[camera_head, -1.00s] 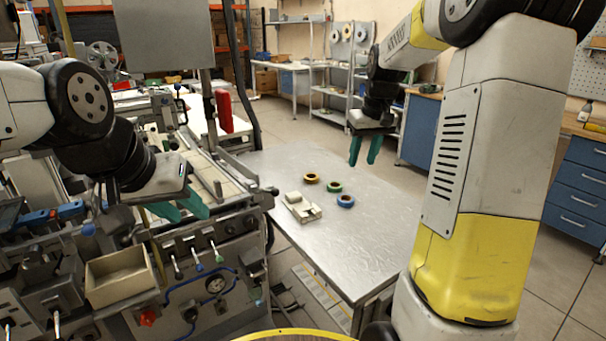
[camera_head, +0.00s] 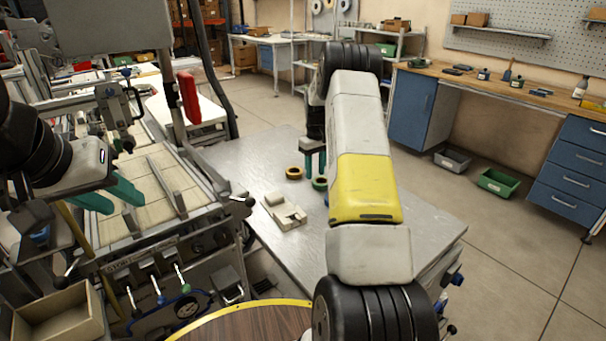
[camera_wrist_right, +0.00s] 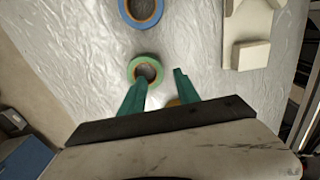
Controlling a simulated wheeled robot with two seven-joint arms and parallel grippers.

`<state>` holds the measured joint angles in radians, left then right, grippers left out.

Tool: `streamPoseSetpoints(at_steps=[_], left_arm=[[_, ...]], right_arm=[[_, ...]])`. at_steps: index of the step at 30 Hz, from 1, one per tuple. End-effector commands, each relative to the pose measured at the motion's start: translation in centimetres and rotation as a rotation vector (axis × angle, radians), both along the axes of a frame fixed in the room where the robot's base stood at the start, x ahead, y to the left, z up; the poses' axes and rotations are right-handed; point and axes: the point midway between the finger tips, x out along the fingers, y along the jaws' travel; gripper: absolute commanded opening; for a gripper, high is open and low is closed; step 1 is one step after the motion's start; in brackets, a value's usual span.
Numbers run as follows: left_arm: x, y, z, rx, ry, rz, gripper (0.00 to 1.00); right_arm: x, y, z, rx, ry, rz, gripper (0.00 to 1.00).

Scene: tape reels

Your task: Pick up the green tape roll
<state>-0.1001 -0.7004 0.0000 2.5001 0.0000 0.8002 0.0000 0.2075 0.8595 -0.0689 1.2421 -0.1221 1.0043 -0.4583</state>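The green tape roll (camera_wrist_right: 145,57) lies flat on the metal table in the right wrist view. In the head view the green roll (camera_head: 319,187) shows just below my right gripper, partly hidden by my right arm. My right gripper (camera_wrist_right: 160,77) is open and empty, pointing down above the table. In the wrist view its left fingertip overlaps the roll's lower edge; the other finger is right of the roll. I cannot tell the exact height or any contact. In the head view my right gripper (camera_head: 314,170) is above the rolls. My left gripper (camera_head: 130,209) is open and empty.
A blue tape roll (camera_wrist_right: 126,12) and a yellow roll (camera_head: 294,178) lie on the table (camera_head: 240,160), either side of the green one. The yellow roll is mostly hidden in the wrist view. A beige fixture (camera_head: 284,212) sits left of the rolls. Machinery stands at left.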

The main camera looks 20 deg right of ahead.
Motion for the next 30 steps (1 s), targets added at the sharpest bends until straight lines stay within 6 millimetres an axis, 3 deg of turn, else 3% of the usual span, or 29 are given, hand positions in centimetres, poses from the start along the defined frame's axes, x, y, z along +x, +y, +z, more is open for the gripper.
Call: streamPoseSetpoints(at_steps=[7,15,21,30], left_arm=[[0.0,0.0,0.0,0.0,0.0,0.0,0.36],[0.0,0.0,0.0,0.0,0.0,0.0,0.36],[0.0,0.0,0.0,0.0,0.0,0.0,0.36],[0.0,0.0,0.0,0.0,0.0,0.0,0.36]], right_arm=[[0.0,-0.2,-3.8,0.001,0.003,-0.001,0.38],[0.1,-0.2,-4.4,0.0,0.0,-0.001,0.38],[0.1,-0.2,-4.4,0.0,0.0,-0.001,0.01],[0.1,-0.2,-4.3,0.0,0.0,-0.001,0.0]])
